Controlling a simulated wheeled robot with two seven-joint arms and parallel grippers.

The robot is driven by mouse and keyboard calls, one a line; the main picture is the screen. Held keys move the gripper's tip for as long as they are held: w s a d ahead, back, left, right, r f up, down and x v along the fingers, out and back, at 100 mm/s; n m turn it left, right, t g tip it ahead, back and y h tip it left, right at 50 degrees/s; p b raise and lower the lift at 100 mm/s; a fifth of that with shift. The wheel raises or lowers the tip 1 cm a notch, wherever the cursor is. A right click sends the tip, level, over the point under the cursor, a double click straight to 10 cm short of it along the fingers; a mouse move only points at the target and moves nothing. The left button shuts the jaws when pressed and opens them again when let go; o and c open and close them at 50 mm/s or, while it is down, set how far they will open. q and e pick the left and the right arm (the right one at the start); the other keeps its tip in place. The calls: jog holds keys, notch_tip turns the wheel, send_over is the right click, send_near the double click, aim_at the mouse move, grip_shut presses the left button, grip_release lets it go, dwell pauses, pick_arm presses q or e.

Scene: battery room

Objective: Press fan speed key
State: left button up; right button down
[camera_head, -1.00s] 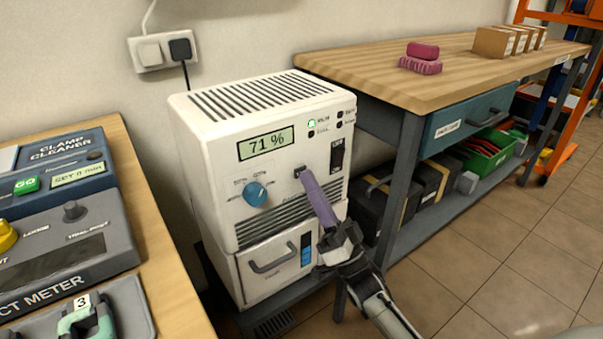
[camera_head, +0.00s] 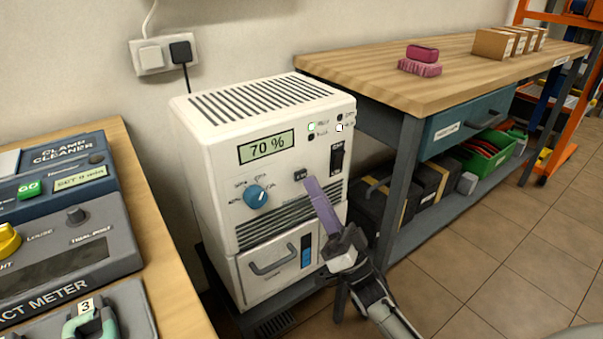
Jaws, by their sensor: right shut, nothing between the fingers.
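A white dehumidifier-like unit (camera_head: 222,170) stands on a low dark shelf, with vents on top. Its display (camera_head: 266,147) reads 70 %. A small dark key (camera_head: 301,174) is on the front panel, right of the blue knob (camera_head: 256,196); its lettering is too small to read. My right gripper (camera_head: 309,181) is shut and empty. Its purple fingertips are just below and right of the key, and appear slightly apart from it. A green lamp (camera_head: 311,127) and a pale lamp (camera_head: 339,127) glow at the upper right of the panel. My left gripper is not in view.
A dark rocker switch (camera_head: 337,157) is right of the key. A drawer with a handle (camera_head: 273,262) is below. A wooden workbench (camera_head: 400,83) stands close on the right. A table (camera_head: 165,270) with a contact meter (camera_head: 75,235) is on the left.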

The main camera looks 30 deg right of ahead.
jog(key=s+p, duration=0.2)
jog(key=s, duration=0.3)
jog(key=shift+d, duration=0.2)
dwell(1.0)
